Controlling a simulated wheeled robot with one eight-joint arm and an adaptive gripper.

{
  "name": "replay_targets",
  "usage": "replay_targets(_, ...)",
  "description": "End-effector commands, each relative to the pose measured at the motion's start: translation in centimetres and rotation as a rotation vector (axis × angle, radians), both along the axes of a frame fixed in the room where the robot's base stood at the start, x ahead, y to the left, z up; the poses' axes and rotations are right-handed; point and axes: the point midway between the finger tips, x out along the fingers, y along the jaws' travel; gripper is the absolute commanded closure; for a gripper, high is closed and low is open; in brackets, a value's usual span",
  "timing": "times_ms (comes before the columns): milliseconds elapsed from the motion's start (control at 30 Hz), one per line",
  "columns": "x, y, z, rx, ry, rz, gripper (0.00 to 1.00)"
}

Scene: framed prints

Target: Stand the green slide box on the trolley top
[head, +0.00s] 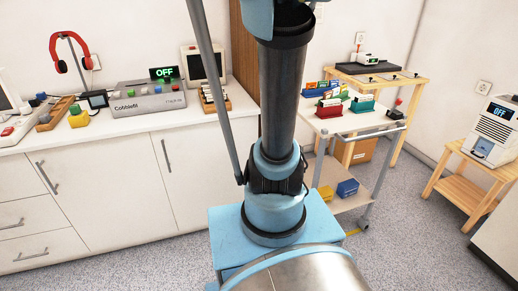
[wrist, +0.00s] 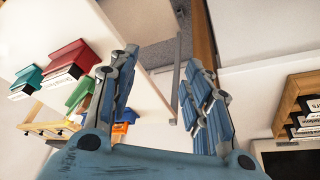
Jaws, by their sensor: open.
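The trolley top (head: 352,124) is a white surface right of my arm in the head view. It also fills the upper left of the wrist view (wrist: 160,95). A green box with white cards (head: 362,106) is on it in the head view. The wrist view shows a teal-green box (wrist: 26,76) at the far left and a greener box (wrist: 80,92) beside a red box (wrist: 72,57). I cannot tell which is the slide box. My gripper (wrist: 160,58) is open, with nothing between its fingers. The boxes lie left of the fingers. My gripper is out of the head view.
A red box (head: 329,108), a row of small coloured boxes and a black box (head: 395,114) share the trolley top. A blue box (head: 347,187) is on its lower shelf. A metal rail (head: 376,131) runs along its side. The white counter (head: 100,126) is at left.

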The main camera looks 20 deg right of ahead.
Motion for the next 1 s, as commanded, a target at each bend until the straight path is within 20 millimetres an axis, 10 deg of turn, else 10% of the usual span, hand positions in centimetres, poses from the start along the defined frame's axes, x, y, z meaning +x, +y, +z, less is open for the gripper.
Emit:
replay_targets(500, -13.4, 12.6, -8.4, 0.063, 0.113, 0.451, 0.55)
replay_targets(1000, -17.3, 15.2, -11.6, 0.081, 0.145, 0.591, 0.55)
